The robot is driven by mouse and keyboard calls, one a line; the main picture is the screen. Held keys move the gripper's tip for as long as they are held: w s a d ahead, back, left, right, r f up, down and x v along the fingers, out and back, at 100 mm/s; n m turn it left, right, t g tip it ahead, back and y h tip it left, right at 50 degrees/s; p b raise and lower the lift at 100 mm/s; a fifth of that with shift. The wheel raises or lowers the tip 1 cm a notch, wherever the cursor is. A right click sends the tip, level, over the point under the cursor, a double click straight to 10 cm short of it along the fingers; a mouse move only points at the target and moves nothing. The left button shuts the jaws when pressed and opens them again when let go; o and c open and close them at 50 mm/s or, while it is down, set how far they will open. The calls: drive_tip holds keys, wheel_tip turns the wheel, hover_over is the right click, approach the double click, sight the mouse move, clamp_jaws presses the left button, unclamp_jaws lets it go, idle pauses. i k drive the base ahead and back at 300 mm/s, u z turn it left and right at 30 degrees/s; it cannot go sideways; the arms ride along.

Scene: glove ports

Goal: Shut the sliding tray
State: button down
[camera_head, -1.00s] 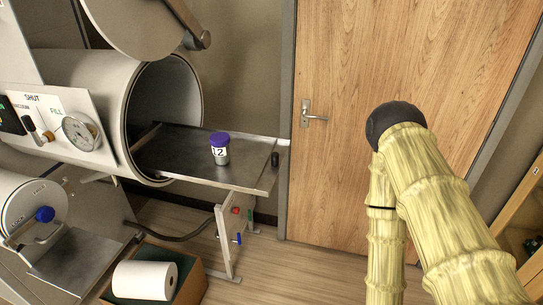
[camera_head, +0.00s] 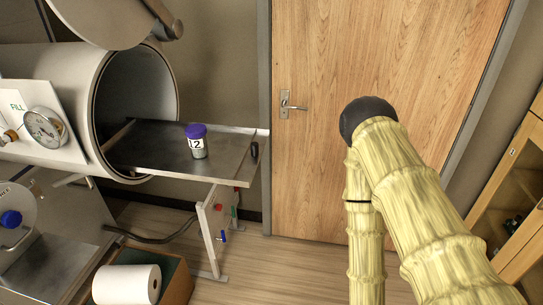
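The sliding tray (camera_head: 165,152) is a flat metal plate that sticks out to the right from the open mouth of a large metal cylinder (camera_head: 98,95). A small dark knob (camera_head: 254,151) stands at its right end. My arm, in a yellow ribbed sleeve, is at the right, apart from the tray. My gripper is not in view.
A round hatch door (camera_head: 105,18) is swung up above the cylinder's mouth. A gauge (camera_head: 44,128) sits on a panel at left. Below are a stand with coloured knobs (camera_head: 217,225) and a box with a paper roll (camera_head: 126,284). A wooden door (camera_head: 340,60) and a cabinet (camera_head: 515,195) stand behind and right.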

sight(157, 147)
drive_tip(key=u, duration=1.65)
drive_tip(key=k, duration=0.35)
drive_tip(key=z, duration=1.05)
